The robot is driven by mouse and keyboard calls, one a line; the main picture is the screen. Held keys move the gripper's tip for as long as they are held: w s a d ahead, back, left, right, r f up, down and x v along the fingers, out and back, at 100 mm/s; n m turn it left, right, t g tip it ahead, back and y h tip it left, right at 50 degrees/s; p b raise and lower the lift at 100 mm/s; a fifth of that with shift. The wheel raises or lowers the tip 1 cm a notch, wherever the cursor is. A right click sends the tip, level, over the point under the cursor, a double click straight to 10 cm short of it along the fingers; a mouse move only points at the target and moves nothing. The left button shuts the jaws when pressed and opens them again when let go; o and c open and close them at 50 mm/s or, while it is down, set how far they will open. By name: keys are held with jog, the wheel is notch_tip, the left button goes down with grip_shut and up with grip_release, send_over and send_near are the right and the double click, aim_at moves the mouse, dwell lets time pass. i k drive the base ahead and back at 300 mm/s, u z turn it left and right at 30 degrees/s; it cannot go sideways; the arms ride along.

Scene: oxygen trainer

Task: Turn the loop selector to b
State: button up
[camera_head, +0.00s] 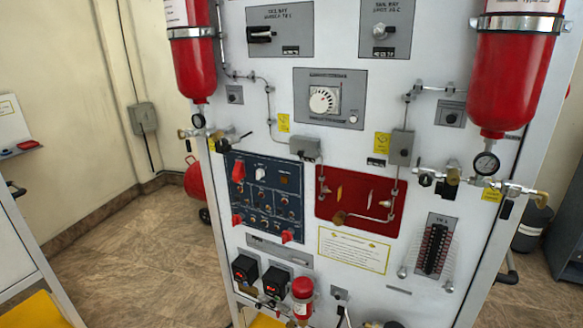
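The trainer's white panel (285,85) stands upright in front of me. A blue control panel (275,190) on its lower left carries a white knob (261,173), red handles such as the one at its upper left (239,171), and several small switches. Higher up are a large white dial (323,100) on a grey plate, a black selector (261,34) at the upper left and a pale round knob (380,31) at the upper right. The lettering is too small to tell which of these is the loop selector or where it points. My gripper is not in view.
Red cylinders (190,66) and (512,85) with gauges and valves flank the panel. A red panel (358,200) is right of the blue one. Two black meters (245,268) and a small red bottle (302,296) stand below. Open tiled floor (130,245) lies to the left.

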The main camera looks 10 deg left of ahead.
aim_at(260, 172)
jog(key=z, duration=0.1)
jog(key=i, duration=1.15)
jog(key=u, duration=0.6)
